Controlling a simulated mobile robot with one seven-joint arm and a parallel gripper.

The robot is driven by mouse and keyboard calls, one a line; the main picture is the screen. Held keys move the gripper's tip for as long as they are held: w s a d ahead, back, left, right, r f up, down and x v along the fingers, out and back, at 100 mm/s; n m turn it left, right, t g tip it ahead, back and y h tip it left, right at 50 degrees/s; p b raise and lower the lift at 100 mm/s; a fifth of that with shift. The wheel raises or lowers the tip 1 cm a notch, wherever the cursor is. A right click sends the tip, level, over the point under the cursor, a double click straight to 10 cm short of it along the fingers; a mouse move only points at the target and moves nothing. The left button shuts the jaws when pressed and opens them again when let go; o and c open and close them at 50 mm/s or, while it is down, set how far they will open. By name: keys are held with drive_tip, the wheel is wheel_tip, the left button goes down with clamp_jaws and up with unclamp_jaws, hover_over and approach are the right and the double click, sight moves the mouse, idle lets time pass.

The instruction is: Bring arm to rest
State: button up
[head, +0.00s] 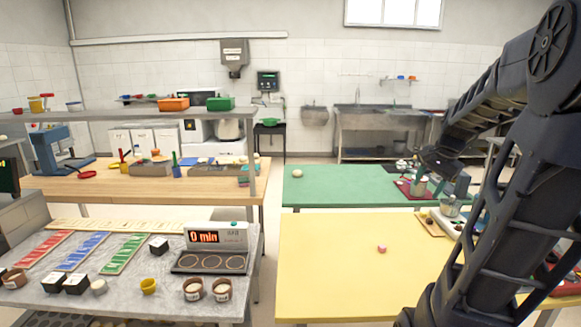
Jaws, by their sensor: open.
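My arm rises along the right side of the head view, bends at the top right and reaches back down toward the middle right. My gripper (440,163) is open, above the right part of the green table (335,190). A small metal container (419,187) stands on a dark red mat near the gripper and shows just below it. I cannot tell whether the gripper touches it; the fingers are small and dark here.
A yellow table (330,270) in front carries a small pink item (381,249). The middle of the yellow table is mostly clear.

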drive_tip(key=s+a+n+t+h, duration=0.1)
drive_tip(key=s+a+n, duration=1)
drive_tip(key=s+a, duration=0.2)
drive_tip(key=shift+f+t, duration=0.3)
drive_tip(key=shift+f, duration=0.1)
idle(1.9)
